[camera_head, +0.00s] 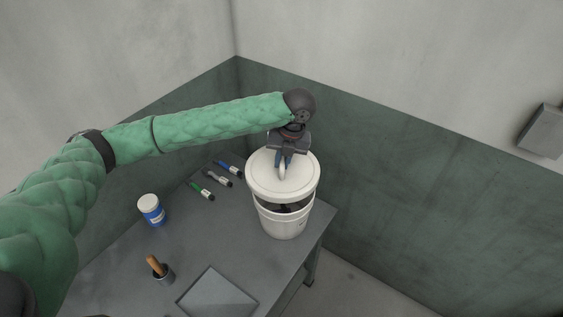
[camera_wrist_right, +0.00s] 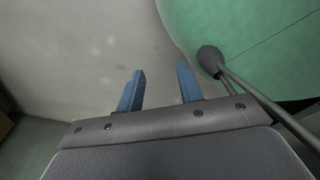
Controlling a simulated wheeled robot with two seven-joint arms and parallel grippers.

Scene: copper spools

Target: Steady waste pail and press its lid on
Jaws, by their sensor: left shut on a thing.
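The white waste pail (camera_head: 283,222) stands on the far right corner of the grey table in the head view. Its round white lid (camera_head: 264,185) is over the pail's mouth, tilted, with a dark gap showing below its front edge. My left gripper (camera_head: 284,162) comes down from above and is shut on the lid's handle (camera_head: 282,172). Dark contents show in the gap and cannot be made out. My right gripper (camera_wrist_right: 160,88) shows in the right wrist view with its two blue fingers apart and nothing between them. It is not in the head view.
Walls stand close behind the pail. A grey box (camera_head: 543,131) is on the right wall.

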